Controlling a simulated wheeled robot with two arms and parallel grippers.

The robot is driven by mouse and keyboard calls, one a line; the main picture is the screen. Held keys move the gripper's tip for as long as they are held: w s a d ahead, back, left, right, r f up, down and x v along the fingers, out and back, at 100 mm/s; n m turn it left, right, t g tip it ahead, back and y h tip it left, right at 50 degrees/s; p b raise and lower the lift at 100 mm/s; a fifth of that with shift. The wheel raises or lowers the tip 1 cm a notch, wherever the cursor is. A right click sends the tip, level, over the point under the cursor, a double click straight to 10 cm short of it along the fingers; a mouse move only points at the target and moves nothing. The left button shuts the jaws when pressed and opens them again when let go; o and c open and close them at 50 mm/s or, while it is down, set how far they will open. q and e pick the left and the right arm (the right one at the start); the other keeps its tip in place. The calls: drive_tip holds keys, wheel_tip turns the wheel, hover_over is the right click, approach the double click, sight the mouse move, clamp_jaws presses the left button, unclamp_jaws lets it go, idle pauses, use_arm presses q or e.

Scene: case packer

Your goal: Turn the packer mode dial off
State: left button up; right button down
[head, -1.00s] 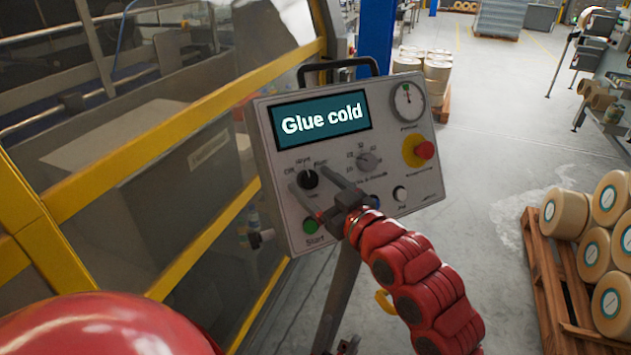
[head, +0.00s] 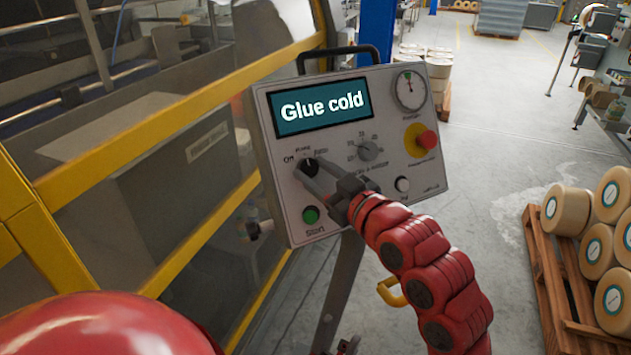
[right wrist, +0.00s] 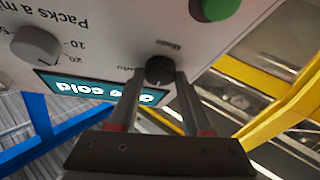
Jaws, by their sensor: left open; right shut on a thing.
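The mode dial (head: 311,167) is a small black knob at the left of the tilted grey control panel (head: 335,225), under labels including "Off" and "Auto". I cannot tell which label its pointer faces. My right gripper (head: 315,177) is shut on the dial and partly covers it. In the right wrist view the dial (right wrist: 160,70) sits between the fingertips of the right gripper (right wrist: 158,80). The screen (head: 320,106) reads "Glue cold". My left gripper (head: 346,345) is open, only partly in view at the bottom edge, well below the panel.
The green start button (head: 311,214) is just below the dial. A grey selector knob (head: 367,150), a white button (head: 402,184) and a red emergency stop (head: 427,140) lie to the right. A yellow-framed guard (head: 190,118) stands close on the left.

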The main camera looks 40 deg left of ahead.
drive_tip(key=n+g+b, duration=0.1)
drive_tip(key=n+b, duration=0.1)
drive_tip(key=b, duration=0.2)
drive_tip(key=n+g+b, duration=0.1)
drive_tip(key=n+b, duration=0.1)
drive_tip(key=b, duration=0.3)
drive_tip(key=n+g+b, duration=0.2)
drive_tip(key=b, duration=0.2)
drive_tip(key=shift+w+d+f+n+b, duration=0.1)
drive_tip(key=shift+w+f+n+b, duration=0.1)
drive_tip(key=shift+f+n+b, duration=0.15)
drive_tip(key=shift+r+n+g+h+b, duration=0.4)
drive_tip(key=shift+n+g, duration=0.1)
drive_tip(key=shift+n, duration=0.55)
drive_tip(key=shift+r+n+g+h, duration=0.1)
drive_tip(key=shift+n+g+h, duration=0.3)
drive_tip(key=shift+n, duration=0.8)
drive_tip(key=shift+c, duration=1.8)
unclamp_jaws()
drive_tip(key=b+v, duration=0.1)
drive_tip(key=v, duration=1.6)
drive_tip(key=shift+w+r, duration=0.2)
